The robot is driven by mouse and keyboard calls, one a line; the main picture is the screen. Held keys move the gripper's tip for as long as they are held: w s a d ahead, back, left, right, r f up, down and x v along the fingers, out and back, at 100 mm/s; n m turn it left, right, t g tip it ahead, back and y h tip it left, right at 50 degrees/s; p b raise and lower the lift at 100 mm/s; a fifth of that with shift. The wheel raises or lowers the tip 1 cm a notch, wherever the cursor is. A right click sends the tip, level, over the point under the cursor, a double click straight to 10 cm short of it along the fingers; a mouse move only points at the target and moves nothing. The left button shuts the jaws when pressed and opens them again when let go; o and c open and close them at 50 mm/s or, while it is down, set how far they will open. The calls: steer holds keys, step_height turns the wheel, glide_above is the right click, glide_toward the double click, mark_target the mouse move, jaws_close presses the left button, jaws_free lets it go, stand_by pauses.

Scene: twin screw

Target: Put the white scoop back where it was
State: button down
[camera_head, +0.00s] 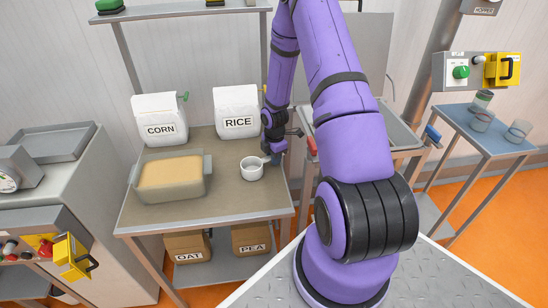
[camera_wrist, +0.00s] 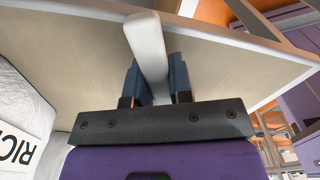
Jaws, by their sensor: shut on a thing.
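The white scoop (camera_head: 252,170) is a round cup on the table, at its right part, below the rice bag in the head view. Its handle (camera_wrist: 147,45) runs up between the fingers in the wrist view. My gripper (camera_head: 273,158) is at the handle, to the right of the cup. In the wrist view the blue fingers of my gripper (camera_wrist: 154,80) are shut on the handle from both sides. The scoop is at or just above the tabletop (camera_head: 230,200); I cannot tell if it touches. The scoop's cup is out of the wrist view.
A clear bin (camera_head: 140,188) of tan grain stands left of the scoop. Corn (camera_head: 160,118) and rice (camera_head: 237,112) bags stand at the table's back. The table's front middle is clear.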

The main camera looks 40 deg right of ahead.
steer(key=c, duration=1)
jaws_free()
steer(key=shift+f, duration=0.1)
step_height(320, 180, up, 13)
steer(key=s+a+r+m+t+h, duration=0.15)
steer(key=a+r, duration=0.25)
steer(key=r, duration=0.4)
steer(key=s+a+r+m, duration=0.2)
steer(key=a+r+m, duration=0.15)
steer(key=r, duration=0.35)
steer(key=s+a+r+m+t+h, duration=0.15)
steer(key=a+r, duration=0.25)
steer(key=r, duration=0.4)
steer(key=s+a+r+m+y, duration=0.1)
steer(key=s+a+r+m, duration=0.2)
steer(key=s, duration=0.3)
steer(key=s+a+r+m+t+y, duration=0.1)
steer(key=s+a+r+m, duration=0.2)
steer(key=s, duration=0.3)
steer(key=s+a+r+m+t, duration=0.1)
steer(key=s+a+r+m, duration=0.2)
steer(key=s+a+r, duration=0.2)
steer(key=shift+s+a+r+y, duration=0.15)
steer(key=shift+s+r+y, duration=0.05)
steer(key=shift+s, duration=0.25)
steer(key=shift+s+a+r+y, duration=0.15)
steer(key=shift+s+y, duration=0.05)
steer(key=shift+s, duration=0.25)
